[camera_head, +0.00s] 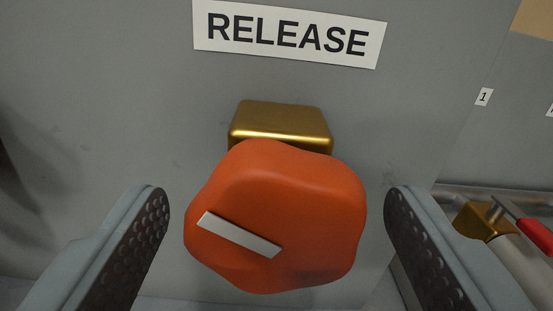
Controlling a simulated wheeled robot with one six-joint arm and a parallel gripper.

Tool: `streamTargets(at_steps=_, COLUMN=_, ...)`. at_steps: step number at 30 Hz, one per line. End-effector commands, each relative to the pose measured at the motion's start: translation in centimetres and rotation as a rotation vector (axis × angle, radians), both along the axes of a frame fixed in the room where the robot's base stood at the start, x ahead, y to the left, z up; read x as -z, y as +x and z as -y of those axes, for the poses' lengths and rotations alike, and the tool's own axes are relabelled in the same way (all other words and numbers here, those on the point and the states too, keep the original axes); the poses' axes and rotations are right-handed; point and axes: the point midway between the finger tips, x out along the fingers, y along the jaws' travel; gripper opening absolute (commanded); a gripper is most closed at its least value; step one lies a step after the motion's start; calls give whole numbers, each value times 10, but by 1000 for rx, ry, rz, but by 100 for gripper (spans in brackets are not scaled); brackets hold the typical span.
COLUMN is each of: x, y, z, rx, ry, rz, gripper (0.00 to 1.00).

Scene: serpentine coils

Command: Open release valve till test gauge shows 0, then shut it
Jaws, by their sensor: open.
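The release valve's orange-red lobed knob (300,215) fills the lower middle of the head camera view. A white pointer bar (238,235) on its face runs from upper left to lower right, left of the knob's centre. Behind the knob is a brass block (281,122) on a grey panel. A white RELEASE label (289,33) is above it. My gripper (277,225) is open, with one finger on each side of the knob. Gaps show between the knob and both fingers. The test gauge is not in view.
At the lower right is a brass fitting (484,220) with a red lever handle (537,237) on a pale pipe. A small tag marked 1 (484,96) is on the panel at right. The panel left of the knob is bare.

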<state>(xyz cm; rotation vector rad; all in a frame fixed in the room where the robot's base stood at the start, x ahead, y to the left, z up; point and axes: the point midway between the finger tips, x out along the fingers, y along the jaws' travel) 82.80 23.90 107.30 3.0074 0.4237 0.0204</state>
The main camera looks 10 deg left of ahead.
Motion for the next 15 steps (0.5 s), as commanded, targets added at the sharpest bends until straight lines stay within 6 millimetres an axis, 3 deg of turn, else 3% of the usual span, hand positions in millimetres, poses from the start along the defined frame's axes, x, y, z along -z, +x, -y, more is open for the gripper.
streamTargets(at_steps=14, x=0, y=11, z=-3, rx=0, ry=0, rz=0, gripper=74)
streamTargets(at_steps=15, x=0, y=11, z=-3, rx=0, ry=0, rz=0, gripper=70)
